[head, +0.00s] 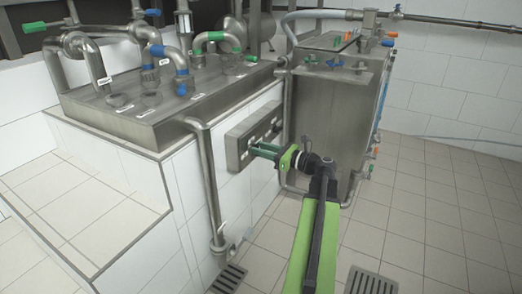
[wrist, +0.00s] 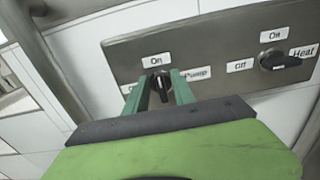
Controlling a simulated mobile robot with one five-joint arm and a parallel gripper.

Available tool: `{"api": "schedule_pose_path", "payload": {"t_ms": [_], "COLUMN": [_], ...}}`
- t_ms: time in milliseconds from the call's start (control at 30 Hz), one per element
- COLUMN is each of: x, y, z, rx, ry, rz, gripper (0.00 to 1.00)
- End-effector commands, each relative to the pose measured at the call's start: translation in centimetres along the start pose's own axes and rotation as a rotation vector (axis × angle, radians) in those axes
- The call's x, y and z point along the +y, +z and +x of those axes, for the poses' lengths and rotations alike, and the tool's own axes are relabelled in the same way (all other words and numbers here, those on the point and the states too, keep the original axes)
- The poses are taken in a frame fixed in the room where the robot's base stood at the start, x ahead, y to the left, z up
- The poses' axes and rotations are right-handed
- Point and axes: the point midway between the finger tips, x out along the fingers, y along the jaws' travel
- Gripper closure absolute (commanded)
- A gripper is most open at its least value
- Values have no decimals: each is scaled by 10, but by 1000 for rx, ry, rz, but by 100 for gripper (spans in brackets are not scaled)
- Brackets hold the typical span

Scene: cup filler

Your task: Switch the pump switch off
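The pump switch (wrist: 161,84) is a black rotary knob on a grey metal panel (wrist: 215,42). Its handle stands roughly upright, toward the "On" label (wrist: 156,60) above it. The "Pump" label (wrist: 197,74) is at its right, and a partly hidden label is at its left. My gripper (wrist: 165,78) has its two green fingers on either side of the knob, with a gap between them; I cannot tell whether they touch it. In the head view my gripper (head: 264,151) reaches the panel (head: 240,146) on the white tiled wall, and the knob is not clear there.
A second black knob, the heat switch (wrist: 280,60), sits to the right on the panel, its handle nearly horizontal. A vertical pipe (head: 208,180) runs left of the panel. A steel tank (head: 335,110) stands to the right. Tiled floor (head: 430,215) is clear at the right.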

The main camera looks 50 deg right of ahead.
Motion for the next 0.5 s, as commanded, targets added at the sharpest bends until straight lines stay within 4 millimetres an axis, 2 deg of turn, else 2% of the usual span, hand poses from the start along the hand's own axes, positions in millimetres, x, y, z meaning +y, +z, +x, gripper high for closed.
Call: {"api": "schedule_pose_path", "payload": {"t_ms": [33, 200, 500], "x": [0, 0, 2], "y": [0, 0, 0], "z": [0, 0, -1], "rx": [0, 0, 0], "ry": [0, 0, -1], "rz": [0, 0, -1], "gripper": [78, 100, 100]}}
